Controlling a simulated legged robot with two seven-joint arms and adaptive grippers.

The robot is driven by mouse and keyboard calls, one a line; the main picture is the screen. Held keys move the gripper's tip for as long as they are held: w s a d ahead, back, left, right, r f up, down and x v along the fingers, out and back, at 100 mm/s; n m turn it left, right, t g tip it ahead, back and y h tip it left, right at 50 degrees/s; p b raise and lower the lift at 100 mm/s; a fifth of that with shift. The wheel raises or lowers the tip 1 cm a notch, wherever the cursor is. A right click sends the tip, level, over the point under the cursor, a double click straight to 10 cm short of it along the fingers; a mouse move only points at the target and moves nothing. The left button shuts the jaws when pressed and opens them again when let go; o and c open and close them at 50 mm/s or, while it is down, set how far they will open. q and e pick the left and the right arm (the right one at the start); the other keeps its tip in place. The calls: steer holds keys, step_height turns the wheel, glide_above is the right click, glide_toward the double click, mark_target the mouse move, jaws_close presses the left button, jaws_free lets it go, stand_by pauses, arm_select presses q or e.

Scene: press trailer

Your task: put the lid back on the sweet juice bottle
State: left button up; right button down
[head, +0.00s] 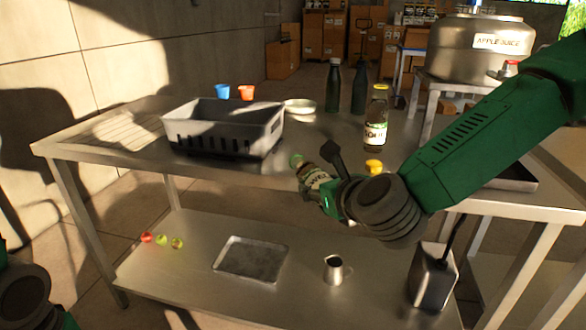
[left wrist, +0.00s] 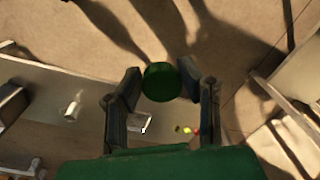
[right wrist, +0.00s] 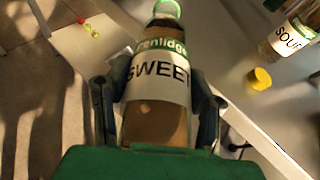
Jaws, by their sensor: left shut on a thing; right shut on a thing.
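My right gripper (head: 328,186) is shut around the sweet juice bottle (head: 314,177), which tilts in front of the table's near edge. In the right wrist view the bottle (right wrist: 157,105) has a white SWEET label and pale green at its neck; whether its mouth is bare is unclear. My left gripper (left wrist: 162,85) is shut on a round dark green lid (left wrist: 162,82), held above the floor in the left wrist view. In the head view only part of my left arm shows at the lower left, far from the bottle.
A sour juice bottle (head: 376,120) and a yellow lid (head: 374,167) stand on the steel table (head: 230,172). A grey crate (head: 222,128), cups and dark bottles are further back. The lower shelf holds a tray (head: 250,258), a small jug (head: 334,268) and small balls.

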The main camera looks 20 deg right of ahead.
steer(key=s+a+f+n+g+y, duration=0.3)
steer(key=a+f+n+y, duration=0.2)
steer(key=a, duration=0.5)
steer(key=s+a+f+n+g+y, duration=0.3)
steer(key=a+f+n+g+y, duration=0.1)
steer(key=a, duration=0.6)
steer(key=f+n+y, duration=0.1)
steer(key=n+y, duration=0.1)
steer(key=n, duration=0.1)
steer(key=shift+s+f+y, duration=0.2)
steer(key=shift+f+y, duration=0.05)
steer(key=shift+y, duration=0.15)
arm_select(q)
steer(key=w+d+f+n+g+h, duration=0.1)
steer(key=w+d+f+g+h, duration=0.35)
steer(key=w+d+h, duration=0.45)
steer(key=w+a+r+g+h, duration=0.3)
steer(key=w+r+h, duration=0.4)
steer(key=w+r, duration=0.1)
steer(key=shift+w+a+r+h, duration=0.3)
steer(key=shift+r, duration=0.45)
arm_select(e)
steer(key=shift+a, duration=0.15)
